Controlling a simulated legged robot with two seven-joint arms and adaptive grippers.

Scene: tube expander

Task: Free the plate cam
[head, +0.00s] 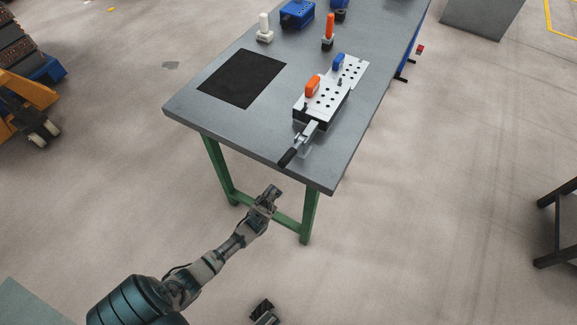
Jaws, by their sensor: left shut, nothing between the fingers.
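A tube expander fixture with silver perforated plates (323,103) stands on the grey table. An orange part (312,84) and a blue part (338,62) sit on its plates. A metal lever with a black handle (289,156) extends from its near end toward the table's front edge. I cannot tell which part is the plate cam. My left gripper (271,192) is shut and empty, in front of the table and apart from the handle. Part of my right gripper (262,308) shows at the bottom edge; its finger state is unclear.
The grey table (220,125) has green legs. A black mat (242,78) lies left of the fixture. A white part (264,28), an orange-handled tool (329,32) and a blue device (297,14) stand farther back. The floor in front is clear.

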